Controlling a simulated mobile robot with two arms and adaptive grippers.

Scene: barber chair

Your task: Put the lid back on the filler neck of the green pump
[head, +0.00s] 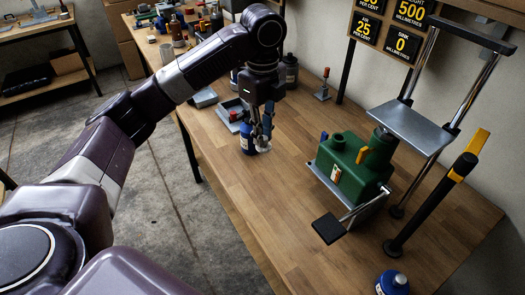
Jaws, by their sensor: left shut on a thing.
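The green pump (352,172) stands on a grey base plate on the wooden bench, right of the middle. A short round green neck (337,139) rises from its top left, and a wider green cylinder rises at its back right. My left gripper (264,147) points down low over the bench, left of the pump and apart from it. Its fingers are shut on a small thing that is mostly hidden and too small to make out. A blue bottle (246,142) shows right beside and partly behind the fingers. I cannot clearly make out the lid. My right gripper is out of view.
A black pedal (328,228) sticks out from the pump's front. A black and yellow lever (437,200) and a chrome frame with a grey plate (413,123) stand right of it. A blue bottle (392,283) is at the front right. Bare bench lies between gripper and pump.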

